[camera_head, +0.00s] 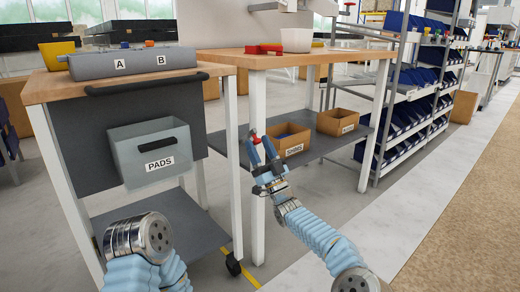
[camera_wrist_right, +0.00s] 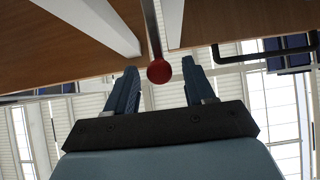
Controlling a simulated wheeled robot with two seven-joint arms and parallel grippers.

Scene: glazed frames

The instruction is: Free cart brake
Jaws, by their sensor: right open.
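The cart (camera_head: 62,92) stands at the left with a wooden top, dark side panel and black push handle (camera_head: 145,82). A red ball knob (camera_wrist_right: 159,71) on a thin rod, which looks like the brake lever, shows in the right wrist view. It also shows as a small red spot (camera_head: 255,138) in the head view. My right gripper (camera_head: 261,144) is open beside the cart's right side. In the wrist view the knob appears between the fingertips of this gripper (camera_wrist_right: 160,64); I cannot tell its exact depth. My left arm shows at bottom left, its gripper out of view.
A grey block marked A and B (camera_head: 130,64) and a yellow bin (camera_head: 57,54) sit on the cart. A PADS bin (camera_head: 155,150) hangs on its side. A workbench (camera_head: 290,59) with cardboard boxes (camera_head: 287,142) stands behind; a shelf rack (camera_head: 415,95) is at right.

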